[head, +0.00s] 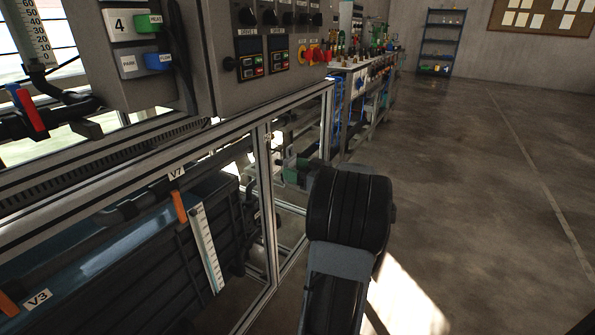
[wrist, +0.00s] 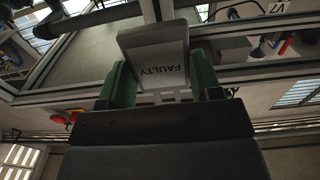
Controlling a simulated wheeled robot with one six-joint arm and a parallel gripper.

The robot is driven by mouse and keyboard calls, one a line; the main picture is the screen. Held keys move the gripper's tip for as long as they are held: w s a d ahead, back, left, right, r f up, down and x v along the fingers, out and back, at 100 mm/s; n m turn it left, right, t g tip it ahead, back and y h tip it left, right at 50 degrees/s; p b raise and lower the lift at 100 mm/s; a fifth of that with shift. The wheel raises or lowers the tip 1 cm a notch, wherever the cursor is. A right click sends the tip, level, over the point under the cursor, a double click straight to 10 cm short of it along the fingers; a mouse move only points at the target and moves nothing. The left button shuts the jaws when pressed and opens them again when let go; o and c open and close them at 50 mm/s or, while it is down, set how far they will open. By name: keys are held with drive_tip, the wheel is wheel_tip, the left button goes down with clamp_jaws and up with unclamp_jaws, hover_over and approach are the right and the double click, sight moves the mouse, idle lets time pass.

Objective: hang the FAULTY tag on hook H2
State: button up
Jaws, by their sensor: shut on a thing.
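The FAULTY tag (wrist: 157,52) is a pale plate with dark lettering, upside down in the wrist view. My gripper (wrist: 161,84) is shut on it, with one green finger at each side. In the head view my gripper (head: 294,174) shows small beyond my dark arm, beside the aluminium frame under the control panels. The tag cannot be made out clearly there. I cannot make out hook H2 or its label in either view.
Aluminium rails and posts (head: 263,190) run along the left, close to my arm. Control panels (head: 270,50) sit above them. A dark blue tank (head: 110,270) with V7 and V3 labels is below. Open concrete floor (head: 480,170) lies to the right.

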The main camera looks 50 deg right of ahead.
drive_tip(key=shift+b+x, duration=1.3)
drive_tip(key=shift+x, duration=1.3)
drive_tip(key=shift+b, duration=0.8)
drive_tip(key=shift+f+b, duration=0.7)
drive_tip(key=shift+b, duration=0.2)
drive_tip(key=o, duration=1)
drive_tip(key=shift+s, duration=0.1)
drive_tip(key=shift+v, duration=3.45)
drive_tip(key=shift+s, duration=0.1)
